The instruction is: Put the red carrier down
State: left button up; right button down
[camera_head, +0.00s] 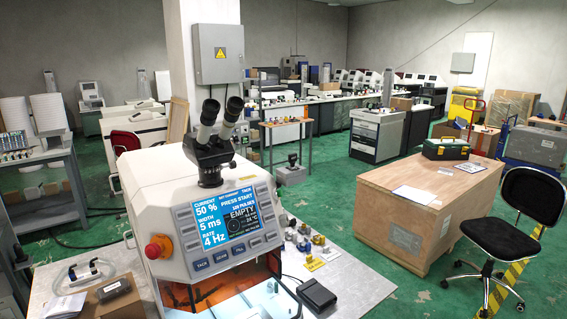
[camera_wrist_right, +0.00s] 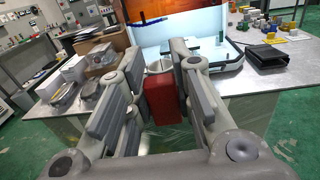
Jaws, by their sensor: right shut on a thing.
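The red carrier (camera_wrist_right: 162,100) is a small red block in the right wrist view. My right gripper (camera_wrist_right: 159,72) is shut on it, with one finger at each side. A pale round part shows at the carrier's far end. The carrier is in front of the lit opening (camera_wrist_right: 190,32) of the machine, near the bench's front edge. Whether it touches the bench cannot be told. In the head view the white machine (camera_head: 190,210) has a microscope on top, and its screen (camera_head: 225,221) reads "EMPTY" and "PRESS START". Neither gripper nor the carrier shows in the head view.
The grey bench (camera_head: 355,277) carries a black pedal-like box (camera_head: 316,293) and several small metal parts (camera_head: 305,240) right of the machine. A cardboard box (camera_head: 113,299) with a dark device stands at left. A wooden crate (camera_head: 405,223) and black chair (camera_head: 523,205) stand farther right.

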jog(key=s+d+r+m+t+h, duration=0.1)
jog(key=s+d+r, duration=0.2)
jog(key=s+r, duration=0.3)
jog(key=s+d+r+h, duration=0.1)
jog(key=s+d+r, duration=0.25)
jog(key=r, duration=0.35)
jog(key=shift+w+d+r+m+t+h, duration=1.25)
jog(key=shift+m+h, duration=2.15)
jog(key=shift+h, duration=1.3)
pick_arm(q)
notch_tip(320, 180, down, 14)
jog(key=b, duration=1.4)
jog(key=shift+f, duration=0.2)
pick_arm(e)
notch_tip(320, 180, down, 14)
jog(key=shift+f, duration=0.2)
pick_arm(q)
jog(key=shift+a, duration=0.1)
jog(key=shift+c, duration=0.5)
pick_arm(e)
jog(key=shift+w+a+t, duration=0.1)
jog(key=shift+a+t, duration=0.15)
